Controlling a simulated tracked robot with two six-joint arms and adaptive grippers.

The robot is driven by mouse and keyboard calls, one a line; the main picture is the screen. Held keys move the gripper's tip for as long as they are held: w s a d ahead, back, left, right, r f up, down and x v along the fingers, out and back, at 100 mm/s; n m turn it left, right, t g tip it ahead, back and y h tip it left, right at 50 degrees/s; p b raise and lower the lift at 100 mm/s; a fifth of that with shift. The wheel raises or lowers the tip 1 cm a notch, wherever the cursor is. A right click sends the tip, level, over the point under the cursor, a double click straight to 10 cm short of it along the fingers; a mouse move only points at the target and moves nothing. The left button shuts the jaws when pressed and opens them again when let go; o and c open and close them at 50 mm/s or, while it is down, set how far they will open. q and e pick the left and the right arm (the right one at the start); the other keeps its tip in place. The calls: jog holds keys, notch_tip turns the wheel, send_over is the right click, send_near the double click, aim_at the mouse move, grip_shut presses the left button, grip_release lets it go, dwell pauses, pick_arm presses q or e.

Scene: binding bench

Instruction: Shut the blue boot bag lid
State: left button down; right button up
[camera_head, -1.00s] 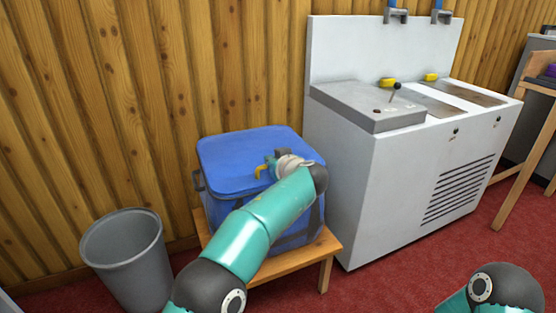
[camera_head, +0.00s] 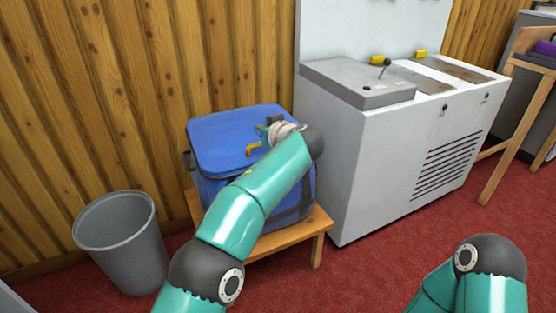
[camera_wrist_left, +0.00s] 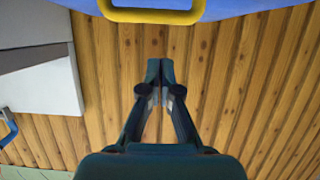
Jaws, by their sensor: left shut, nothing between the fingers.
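The blue boot bag (camera_head: 225,192) stands on a small wooden stool. Its blue lid (camera_head: 222,132) lies over the top, with no clear gap at the visible edges. A yellow handle (camera_head: 253,149) is on the lid's front; it also shows at the top of the left wrist view (camera_wrist_left: 150,15). My left gripper (camera_wrist_left: 160,72) is shut and empty, apart from the handle. In the head view it is over the lid's right part, largely hidden by my wrist. My forearm covers part of the bag's front. My right gripper is out of view.
A grey bin (camera_head: 122,245) stands on the red carpet left of the stool (camera_head: 290,244). A large white cabinet (camera_head: 345,165) with a grey top stands close on the bag's right. A wooden plank wall (camera_head: 90,100) is right behind the bag.

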pick_arm(q)
jog(key=s+d+f+b, duration=0.2)
jog(key=s+d+f, duration=0.15)
jog(key=s, duration=0.25)
jog(key=s+a+f+m+g+h, duration=0.25)
jog(key=s+f, duration=0.25)
jog(key=f, duration=0.5)
jog(key=s+a+f+m+g+h+p, duration=0.1)
jog(key=s+f+g, duration=0.25)
jog(key=f, duration=0.65)
jog(key=s+a+f+m+g+h, duration=0.1)
jog(key=s+f+m+g+h, duration=0.3)
jog(key=f, duration=0.7)
jog(key=s+a+f+n+g+h+p, duration=0.1)
jog(key=s+a+f, duration=0.15)
jog(key=s, duration=0.65)
jog(key=s+a+f+n+h+p, duration=0.15)
jog(key=s+f, duration=0.25)
jog(key=s, duration=0.5)
jog(key=s+a+f+n+g, duration=0.1)
jog(key=s+a+f+n, duration=0.15)
jog(key=s, duration=0.65)
notch_tip(320, 180, up, 37)
jog(key=p, duration=3.8)
jog(key=shift+s+a+r+m, duration=0.15)
jog(key=shift+s+a+m, duration=0.1)
jog(key=shift+a+m, duration=0.2)
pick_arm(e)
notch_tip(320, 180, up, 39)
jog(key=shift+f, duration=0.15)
